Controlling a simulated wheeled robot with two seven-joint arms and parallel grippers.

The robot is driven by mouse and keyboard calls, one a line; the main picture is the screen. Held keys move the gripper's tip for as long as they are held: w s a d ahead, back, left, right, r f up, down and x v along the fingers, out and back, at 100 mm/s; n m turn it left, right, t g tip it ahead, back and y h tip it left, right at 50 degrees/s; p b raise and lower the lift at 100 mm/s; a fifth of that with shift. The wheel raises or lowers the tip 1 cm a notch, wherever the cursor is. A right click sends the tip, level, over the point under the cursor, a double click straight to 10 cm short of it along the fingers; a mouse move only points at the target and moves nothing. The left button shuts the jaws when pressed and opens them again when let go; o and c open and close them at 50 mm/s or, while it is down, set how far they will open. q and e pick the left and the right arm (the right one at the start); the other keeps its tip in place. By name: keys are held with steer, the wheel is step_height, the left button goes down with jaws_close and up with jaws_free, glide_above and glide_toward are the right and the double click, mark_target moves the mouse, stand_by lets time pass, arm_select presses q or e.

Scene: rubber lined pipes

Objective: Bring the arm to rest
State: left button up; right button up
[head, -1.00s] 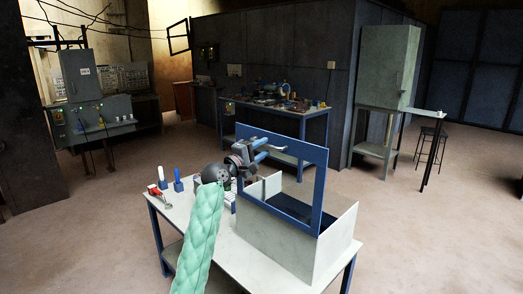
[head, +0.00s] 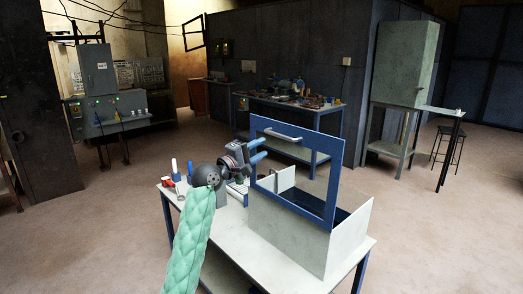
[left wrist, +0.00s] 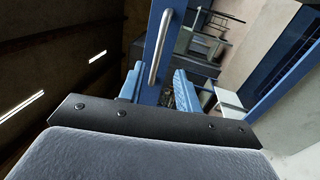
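My left gripper (head: 260,151), with blue fingers, is beside the left edge of a raised blue frame door (head: 335,170) on a grey box (head: 290,240). The light bar handle (head: 282,133) on the frame's top is apart from the fingers. In the left wrist view the fingers (left wrist: 158,88) are spread with nothing gripped. The blue frame and its handle (left wrist: 161,48) show beyond and between them. My green-sleeved left arm reaches over the table from the front. My right gripper is in neither view.
The box stands on a white-topped table (head: 222,262). Blue and white bottle-like items (head: 176,170) and a red tool (head: 168,183) are at the table's left end. A cluttered workbench (head: 290,105) and a grey cabinet (head: 405,62) stand behind. Open floor lies left and right.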

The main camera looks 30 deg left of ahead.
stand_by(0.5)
arm_select(q)
steer(key=s+d+f+m+g+y, duration=0.25)
steer(key=f+m, duration=0.25)
steer(key=f, duration=0.5)
steer(key=s+d+f+m+g+y, duration=0.2)
steer(key=s+d+f+m+g, duration=0.25)
steer(key=f, duration=0.65)
steer(key=s+d+f+m+g+y, duration=0.25)
steer(key=f+m, duration=0.35)
steer(key=f, duration=0.4)
steer(key=s+d+f+g, duration=0.2)
steer(key=s+d+f, duration=0.3)
steer(key=s+f, duration=0.4)
steer(key=s+d+f+g+h, duration=0.1)
steer(key=s+d+f+g, duration=0.2)
steer(key=s+f, duration=0.7)
steer(key=s+d+f+g, duration=0.3)
steer(key=s+d+f, duration=0.3)
steer(key=s, duration=1.2)
step_height(320, 180, down, 4)
steer(key=shift+s+d+r, duration=0.15)
steer(key=shift+d+r, duration=0.05)
steer(key=shift+d, duration=0.1)
